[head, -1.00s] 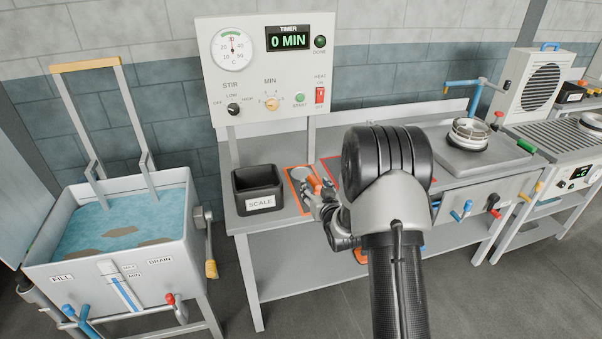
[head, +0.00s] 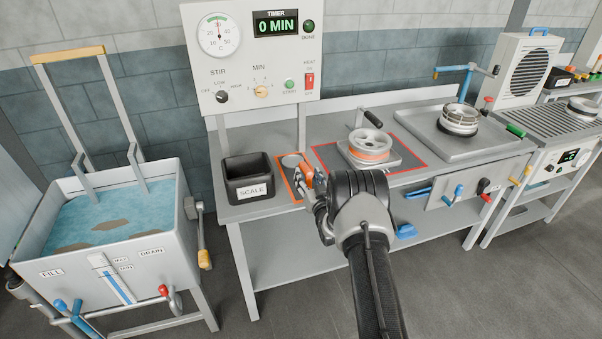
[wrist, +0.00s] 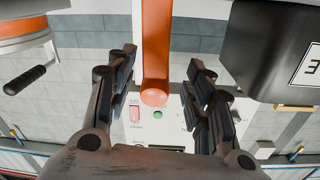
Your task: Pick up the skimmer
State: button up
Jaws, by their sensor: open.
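The skimmer (head: 306,174) has an orange handle and lies at an orange-outlined spot on the bench, right of the scale box. Its head is not clear behind my gripper. In the wrist view its orange handle (wrist: 155,35) runs down from the top edge to a rounded end between my two fingers. My gripper (head: 312,188) is at the handle in the head view. In the wrist view my gripper (wrist: 162,66) is open, with a visible gap on each side of the handle.
The black scale box (head: 248,190) stands close on the left, and at upper right in the wrist view (wrist: 265,50). A wheel fixture with a black handle (head: 368,150) stands in a red outline on the right. A water tank (head: 120,280) is far left. The timer panel (head: 255,60) rises behind.

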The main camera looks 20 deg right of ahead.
aim_at(303, 166)
jog(key=shift+w+d, duration=0.15)
jog(key=shift+w, duration=0.95)
jog(key=w+b, duration=0.1)
jog(key=w, duration=0.1)
jog(key=w+b, duration=0.1)
jog(key=w, duration=0.1)
jog(key=shift+d+f, duration=0.2)
jog(key=shift+d, duration=0.2)
jog(key=shift+w+r+b, duration=0.1)
jog(key=shift+w+b, duration=0.2)
jog(key=shift+w, duration=0.05)
jog(key=shift+c, duration=0.6)
grip_shut()
